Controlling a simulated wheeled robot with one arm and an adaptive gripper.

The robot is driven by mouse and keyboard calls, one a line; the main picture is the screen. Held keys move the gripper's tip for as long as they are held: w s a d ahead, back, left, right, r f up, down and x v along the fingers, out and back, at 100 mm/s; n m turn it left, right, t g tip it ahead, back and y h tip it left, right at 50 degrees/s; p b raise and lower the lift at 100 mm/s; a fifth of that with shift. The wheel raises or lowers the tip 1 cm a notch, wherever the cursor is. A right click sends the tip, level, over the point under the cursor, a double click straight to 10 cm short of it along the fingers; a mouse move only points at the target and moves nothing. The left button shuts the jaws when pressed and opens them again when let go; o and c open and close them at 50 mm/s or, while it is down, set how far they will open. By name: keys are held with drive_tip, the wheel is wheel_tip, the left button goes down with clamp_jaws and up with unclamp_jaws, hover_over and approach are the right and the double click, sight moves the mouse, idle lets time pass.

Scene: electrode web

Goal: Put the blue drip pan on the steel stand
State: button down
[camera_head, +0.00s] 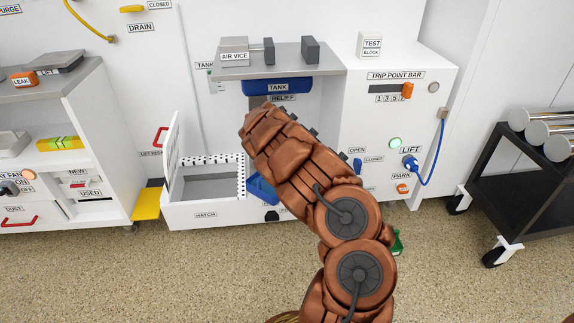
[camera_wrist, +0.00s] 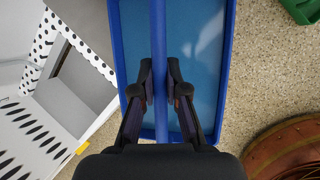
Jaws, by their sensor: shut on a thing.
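The blue drip pan (camera_wrist: 200,40) fills the middle of the wrist view, long and shallow with raised blue rims and a blue bar along its middle. My gripper (camera_wrist: 160,88) is shut on that bar, one finger on each side. In the head view a blue corner (camera_head: 262,188), which seems to be the pan, shows beside my arm, right of the open hatch box. My arm hides the rest of it and my gripper there. I cannot single out the steel stand with certainty in either view.
The open hatch box (camera_head: 210,190) with dotted edges lies left of the pan. A grey shelf top (camera_head: 325,62) holds the air vice above a blue tank (camera_head: 277,86). A black cart (camera_head: 515,150) with steel rolls stands right.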

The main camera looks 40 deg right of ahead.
drive_tip(key=d, duration=0.1)
drive_tip(key=w+d+b, duration=0.1)
drive_tip(key=d+b, duration=0.1)
drive_tip(key=shift+w+d+f, duration=0.2)
drive_tip(key=shift+d+f, duration=0.15)
drive_tip(key=shift+w+d+b, duration=0.4)
drive_tip(key=shift+d+b, duration=0.1)
drive_tip(key=shift+d, duration=0.35)
drive_tip(key=shift+w+d+b, duration=0.4)
drive_tip(key=shift+d+b, duration=0.05)
drive_tip(key=shift+d, duration=0.4)
drive_tip(key=shift+w+d+f+b, duration=0.15)
drive_tip(key=shift+d+b, duration=0.15)
drive_tip(key=shift+d, duration=0.45)
wheel_tip(320, 180, down, 3)
drive_tip(key=b, duration=0.2)
drive_tip(key=shift+f+b, duration=0.15)
drive_tip(key=shift+b, duration=0.15)
drive_tip(key=c, duration=1.2)
unclamp_jaws()
